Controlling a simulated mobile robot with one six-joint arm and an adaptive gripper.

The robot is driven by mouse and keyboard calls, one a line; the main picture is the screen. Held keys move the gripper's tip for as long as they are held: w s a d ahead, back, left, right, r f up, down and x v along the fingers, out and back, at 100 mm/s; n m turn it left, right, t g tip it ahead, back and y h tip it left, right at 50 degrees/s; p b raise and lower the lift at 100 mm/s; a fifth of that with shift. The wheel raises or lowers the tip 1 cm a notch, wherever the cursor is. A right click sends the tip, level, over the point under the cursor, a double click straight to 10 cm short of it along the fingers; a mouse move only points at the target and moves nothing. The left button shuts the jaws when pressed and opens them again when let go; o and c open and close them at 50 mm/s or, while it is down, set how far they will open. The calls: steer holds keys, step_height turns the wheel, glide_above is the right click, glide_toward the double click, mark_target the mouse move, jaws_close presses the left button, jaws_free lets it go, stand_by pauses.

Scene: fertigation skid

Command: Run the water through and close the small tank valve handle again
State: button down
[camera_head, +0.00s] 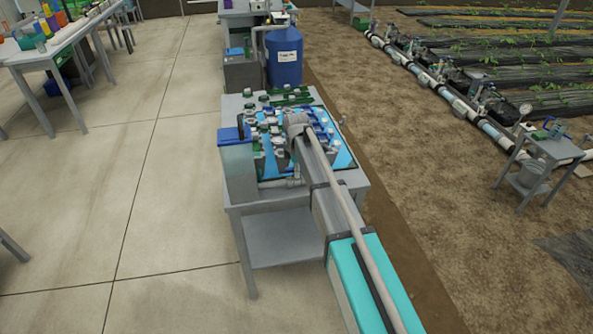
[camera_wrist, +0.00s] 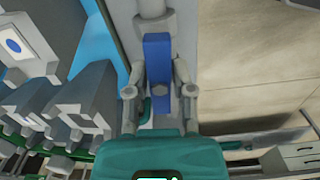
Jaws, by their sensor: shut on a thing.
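In the wrist view my gripper (camera_wrist: 158,72) has its two grey fingers shut on a blue valve handle (camera_wrist: 157,60), one finger on each long side. The handle looks upright in the picture, roughly in line with the grey pipe fitting (camera_wrist: 153,12) beyond it. Its lower end is near my teal gripper body. In the head view my arm reaches over the skid table, and its end hides the handle there. A small grey tank (camera_head: 237,172) with a blue lid (camera_head: 231,135) stands at the table's left edge. No running water can be made out.
The skid table (camera_head: 270,207) carries crowded grey fittings, blue panels and green parts close around my gripper. A blue barrel (camera_head: 284,56) stands behind it. Pale floor (camera_head: 160,200) is open to the left. A small side table (camera_head: 548,147) and long white pipe are at right.

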steer(key=m, duration=0.4)
steer(key=shift+m, duration=0.3)
steer(key=m, duration=0.8)
steer(key=shift+m, duration=0.3)
steer(key=m, duration=0.4)
steer(key=shift+m, duration=0.4)
steer(key=shift+c, duration=2.1)
jaws_free()
steer(key=shift+r, duration=0.1)
step_height(320, 180, up, 10)
steer(key=p, duration=1)
